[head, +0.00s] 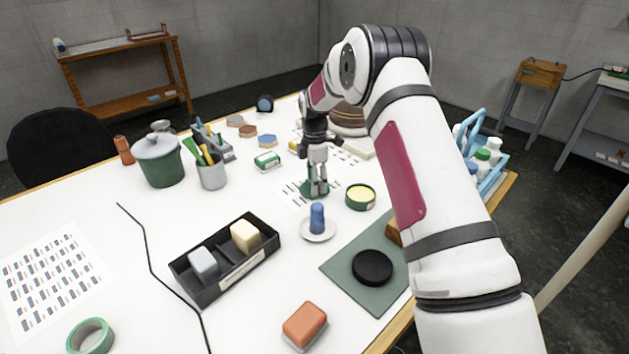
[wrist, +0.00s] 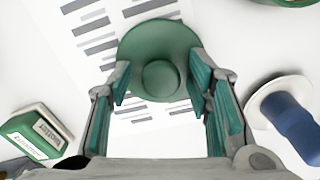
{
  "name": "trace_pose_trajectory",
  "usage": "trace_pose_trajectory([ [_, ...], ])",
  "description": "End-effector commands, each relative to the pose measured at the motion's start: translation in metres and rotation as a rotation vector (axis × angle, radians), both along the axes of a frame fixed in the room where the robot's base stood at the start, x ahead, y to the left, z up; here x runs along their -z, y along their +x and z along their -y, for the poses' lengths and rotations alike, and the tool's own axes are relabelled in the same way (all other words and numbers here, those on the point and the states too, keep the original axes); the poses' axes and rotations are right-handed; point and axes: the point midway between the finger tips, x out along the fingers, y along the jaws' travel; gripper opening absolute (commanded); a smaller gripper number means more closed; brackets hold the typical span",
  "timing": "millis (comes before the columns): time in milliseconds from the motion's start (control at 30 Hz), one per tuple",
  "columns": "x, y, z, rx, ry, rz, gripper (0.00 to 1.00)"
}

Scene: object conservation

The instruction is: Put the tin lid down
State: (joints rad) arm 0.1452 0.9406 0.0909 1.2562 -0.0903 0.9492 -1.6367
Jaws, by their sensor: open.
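The green round tin lid (wrist: 160,38) has a knob on top and lies on a printed sheet (wrist: 82,22) on the table. In the head view the lid (head: 307,188) is partly hidden by my gripper (head: 318,184). In the wrist view my gripper (wrist: 163,88) is open, with its teal-padded fingers on either side of the knob and a gap to each side of it. The open green tin (head: 361,198) with pale yellow contents stands to the right of the lid.
A blue object on a white saucer (head: 318,237) stands in front of the gripper. A black divided tray (head: 218,282) and a green mat (head: 345,268) with a black disc (head: 372,267) are nearer.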

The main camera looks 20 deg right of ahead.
Motion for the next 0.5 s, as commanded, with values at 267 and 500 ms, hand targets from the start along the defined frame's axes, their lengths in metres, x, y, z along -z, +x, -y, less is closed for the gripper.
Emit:
trace_pose_trajectory([
  [267,-0.033,0.002,0.001,0.001,-0.001,0.005,0.46],
  [500,-0.067,0.002,0.000,0.001,0.000,0.003,0.46],
])
